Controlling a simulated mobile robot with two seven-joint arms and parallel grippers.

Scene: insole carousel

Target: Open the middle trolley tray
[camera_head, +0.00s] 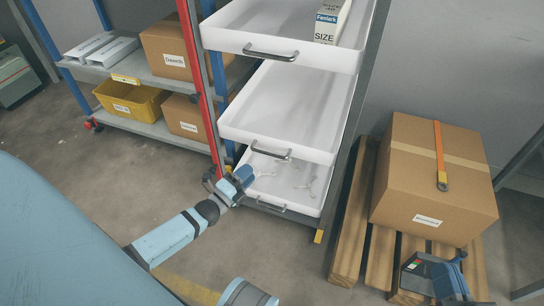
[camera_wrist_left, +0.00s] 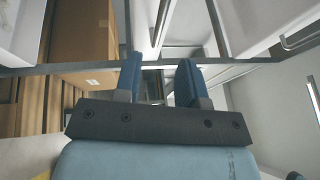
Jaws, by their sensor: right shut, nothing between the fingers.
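The trolley holds white trays one above another. The middle tray (camera_head: 228,130) is empty where I can see in, with a grey bar handle (camera_head: 270,152) on its front. My left gripper (camera_head: 243,175) is below and left of this handle, close to the bottom tray's front, and apart from the middle handle in the picture. In the left wrist view my left gripper (camera_wrist_left: 160,65) has two blue fingers spread apart with nothing between them. My right gripper (camera_head: 452,276) appears low at the right, in front of the large box; it is shut and empty, and its fingertips are hard to make out.
The top tray (camera_head: 225,38) holds a Fenlark box (camera_head: 331,20). The bottom tray (camera_head: 318,205) holds small pale items. A large cardboard box (camera_head: 410,195) stands on a wooden pallet (camera_head: 350,225) at the right. A shelf (camera_head: 160,130) with boxes and a yellow bin (camera_head: 130,102) is at the left.

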